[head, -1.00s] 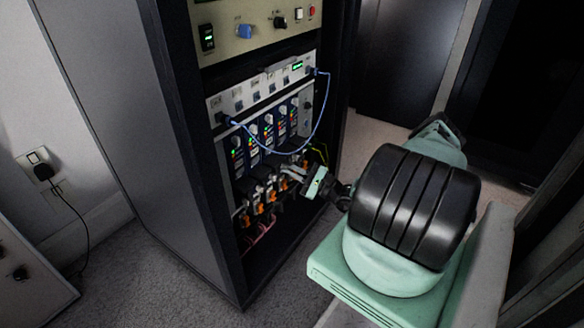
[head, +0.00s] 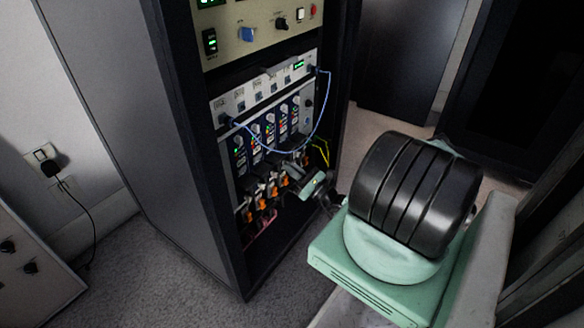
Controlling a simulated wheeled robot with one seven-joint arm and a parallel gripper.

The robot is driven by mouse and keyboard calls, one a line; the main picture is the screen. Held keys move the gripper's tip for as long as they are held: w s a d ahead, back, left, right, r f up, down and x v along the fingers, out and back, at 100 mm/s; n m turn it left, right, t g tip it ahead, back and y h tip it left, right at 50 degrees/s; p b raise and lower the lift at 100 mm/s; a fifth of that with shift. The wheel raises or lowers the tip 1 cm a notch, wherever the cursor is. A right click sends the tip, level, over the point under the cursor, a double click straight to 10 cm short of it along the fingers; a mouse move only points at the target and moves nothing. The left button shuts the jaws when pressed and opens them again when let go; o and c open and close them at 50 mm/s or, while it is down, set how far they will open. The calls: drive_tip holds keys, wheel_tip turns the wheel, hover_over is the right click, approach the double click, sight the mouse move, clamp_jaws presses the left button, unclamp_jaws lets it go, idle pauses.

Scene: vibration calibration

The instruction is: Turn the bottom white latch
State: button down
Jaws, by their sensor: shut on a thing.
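My gripper (head: 298,172) is at the lower right part of the rack's module row, close to the front of the modules. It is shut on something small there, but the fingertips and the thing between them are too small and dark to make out. The white latch cannot be told apart in this view; my gripper and wrist cover part of that area. The module row (head: 270,131) has several upright modules with coloured lights. Orange connectors (head: 262,201) hang below it, to the left of my gripper.
The dark rack cabinet (head: 185,150) frames the modules. A blue cable (head: 326,110) loops in front of them, above my gripper. A yellow cable (head: 322,150) hangs at the right. A beige panel (head: 262,38) sits above.

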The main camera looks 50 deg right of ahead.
idle(0.4)
drive_tip(key=c, duration=1.8)
unclamp_jaws()
drive_tip(key=shift+s, duration=0.1)
drive_tip(key=b+v, duration=0.3)
drive_tip(key=v, duration=1.4)
drive_tip(key=shift+s, duration=0.15)
